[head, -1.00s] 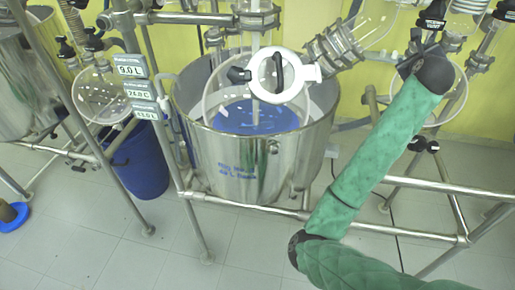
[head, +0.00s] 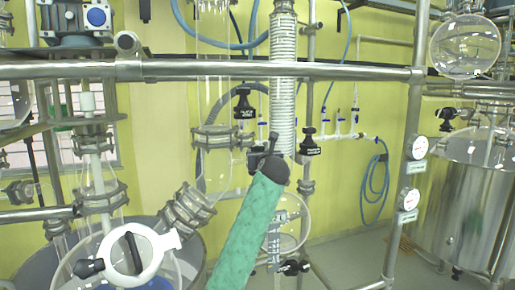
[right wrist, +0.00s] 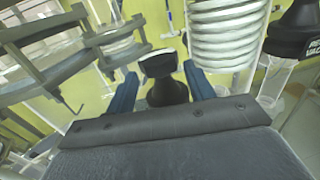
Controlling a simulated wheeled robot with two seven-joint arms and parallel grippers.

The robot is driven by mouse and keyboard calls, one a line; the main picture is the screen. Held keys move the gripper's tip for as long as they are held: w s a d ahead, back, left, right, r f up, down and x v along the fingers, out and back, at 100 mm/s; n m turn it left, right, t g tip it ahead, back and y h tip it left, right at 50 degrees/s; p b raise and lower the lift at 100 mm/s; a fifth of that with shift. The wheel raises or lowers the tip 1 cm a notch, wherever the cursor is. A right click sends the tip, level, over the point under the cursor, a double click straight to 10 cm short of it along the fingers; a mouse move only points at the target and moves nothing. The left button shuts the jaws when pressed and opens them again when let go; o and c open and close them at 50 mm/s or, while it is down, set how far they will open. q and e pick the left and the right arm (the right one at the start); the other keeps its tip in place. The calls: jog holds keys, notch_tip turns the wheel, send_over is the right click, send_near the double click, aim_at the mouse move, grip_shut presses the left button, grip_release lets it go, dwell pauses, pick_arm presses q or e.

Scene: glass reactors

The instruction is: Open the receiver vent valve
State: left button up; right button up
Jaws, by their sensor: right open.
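My right gripper (head: 262,150) is raised in front of the glassware in the head view, at the end of my green-sleeved arm. In the right wrist view its two blue fingers (right wrist: 161,88) are apart. A black valve handle (right wrist: 168,92) with a pale-faced tag shows between them. I cannot tell whether it is inside the jaws or just beyond, and no finger visibly touches it. In the head view a black, tagged valve handle (head: 243,103) stands just above and left of the gripper, probably the same one. Its lettering is unreadable. My left gripper is not in view.
A second black tagged handle (head: 309,143) stands right of the ribbed coil (head: 283,80); it also shows in the right wrist view (right wrist: 302,30). A steel rail (head: 200,70) crosses above. A glass flask (head: 288,222) hangs behind my arm. The reactor lid's white ring (head: 130,250) is lower left.

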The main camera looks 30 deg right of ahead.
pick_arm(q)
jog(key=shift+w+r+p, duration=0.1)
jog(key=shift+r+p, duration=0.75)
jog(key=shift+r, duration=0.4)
pick_arm(e)
jog(key=shift+x, duration=2)
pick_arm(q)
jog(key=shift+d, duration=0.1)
pick_arm(e)
jog(key=c, duration=0.7)
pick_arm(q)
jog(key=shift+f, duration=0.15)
pick_arm(e)
jog(key=shift+n+y, duration=0.3)
jog(key=n+t+y+b, duration=0.1)
jog(key=y, duration=0.1)
jog(key=shift+d+n+y, duration=0.1)
jog(key=shift+n+y, duration=0.2)
jog(key=shift+y, duration=0.1)
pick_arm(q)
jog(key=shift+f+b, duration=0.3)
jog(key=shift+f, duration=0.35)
pick_arm(e)
jog(key=shift+n+y, duration=2)
jog(key=shift+y, duration=1)
